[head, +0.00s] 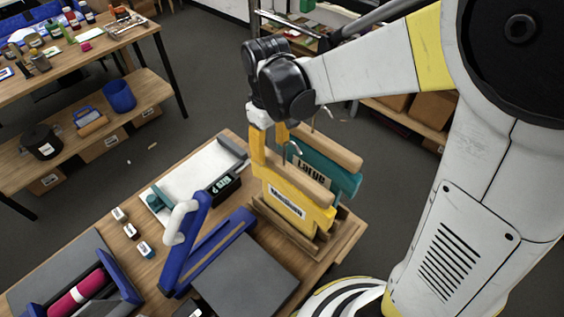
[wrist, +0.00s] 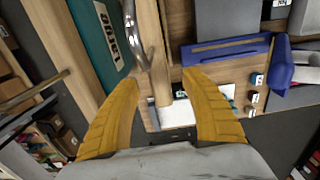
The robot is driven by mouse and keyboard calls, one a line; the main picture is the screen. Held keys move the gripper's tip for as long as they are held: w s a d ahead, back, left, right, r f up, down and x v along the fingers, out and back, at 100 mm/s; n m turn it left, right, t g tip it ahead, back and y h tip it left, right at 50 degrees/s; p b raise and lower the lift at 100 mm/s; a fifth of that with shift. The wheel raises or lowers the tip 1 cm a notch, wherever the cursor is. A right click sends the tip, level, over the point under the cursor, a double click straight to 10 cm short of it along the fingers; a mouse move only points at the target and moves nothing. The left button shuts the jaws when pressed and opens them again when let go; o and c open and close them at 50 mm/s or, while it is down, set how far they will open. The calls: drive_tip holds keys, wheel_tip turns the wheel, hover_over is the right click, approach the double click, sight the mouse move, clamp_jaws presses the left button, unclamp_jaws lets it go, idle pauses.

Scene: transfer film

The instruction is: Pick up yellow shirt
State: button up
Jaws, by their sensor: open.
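The yellow shirt (head: 290,208), with a white label, hangs on a wooden hanger (head: 298,184) with a metal hook (head: 291,149). It stands in a wooden rack (head: 318,245) on the table. My gripper (head: 270,153) is above the left end of this hanger, pointing down. In the wrist view my gripper (wrist: 158,78) is open, with its yellow fingers on either side of the wooden hanger (wrist: 160,82). I cannot tell whether they touch it. The shirt's cloth is hard to make out there.
A teal shirt (head: 345,184) marked "Large" hangs just behind; it also shows in the wrist view (wrist: 95,38). A blue press (head: 215,250) with a white handle stands left of the rack, close by.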

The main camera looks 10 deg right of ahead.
sight(271, 155)
drive_tip(key=f, duration=0.4)
drive_tip(key=shift+w, duration=0.35)
drive_tip(key=shift+s+f, duration=0.1)
drive_tip(key=shift+f, duration=0.1)
drive_tip(key=shift+f+b, duration=0.25)
drive_tip(key=shift+b, duration=0.15)
clamp_jaws()
